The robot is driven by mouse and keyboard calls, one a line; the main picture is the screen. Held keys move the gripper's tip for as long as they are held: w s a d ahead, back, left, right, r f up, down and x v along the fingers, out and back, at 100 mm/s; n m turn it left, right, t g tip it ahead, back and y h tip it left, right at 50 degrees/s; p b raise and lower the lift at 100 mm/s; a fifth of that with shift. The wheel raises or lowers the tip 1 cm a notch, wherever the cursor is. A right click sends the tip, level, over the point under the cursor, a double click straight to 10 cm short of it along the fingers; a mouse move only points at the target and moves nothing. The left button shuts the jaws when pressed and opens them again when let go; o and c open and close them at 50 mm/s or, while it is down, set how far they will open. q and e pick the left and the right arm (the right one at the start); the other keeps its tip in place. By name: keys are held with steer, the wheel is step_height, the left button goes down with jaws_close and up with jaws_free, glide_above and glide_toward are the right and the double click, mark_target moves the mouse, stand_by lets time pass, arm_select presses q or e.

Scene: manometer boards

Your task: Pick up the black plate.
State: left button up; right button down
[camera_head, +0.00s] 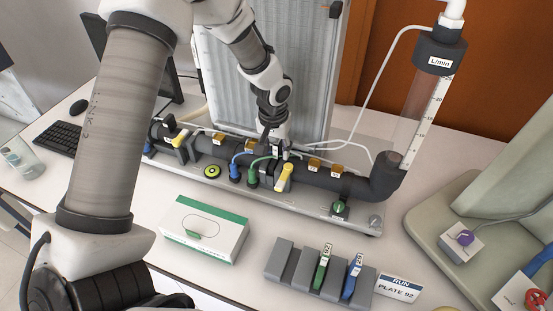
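My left gripper (274,136) points down at the middle of the dark pipe (328,178), close over a clamp with a yellow lever (284,177). Its fingers are small and dark against the pipe, so I cannot tell whether they are open or shut. A small dark piece (286,149) with a pale label shows at the fingertips; it may be the black plate, mostly hidden. The grey slotted rack (284,262) in front holds a green-handled plate (321,271) labelled 92 and a blue-handled plate (352,277). Its left slots look empty. My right gripper is not in view.
A sign (398,288) reads "RUN PLATE 92". A white and green box (204,229) stands left of the rack. A clear flow tube (420,115) rises at the pipe's right end. A keyboard (58,138) and a glass (21,158) are at the left.

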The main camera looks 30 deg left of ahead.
arm_select(q)
steer(key=shift+s, duration=0.15)
jaws_close()
steer(key=shift+r, duration=0.1)
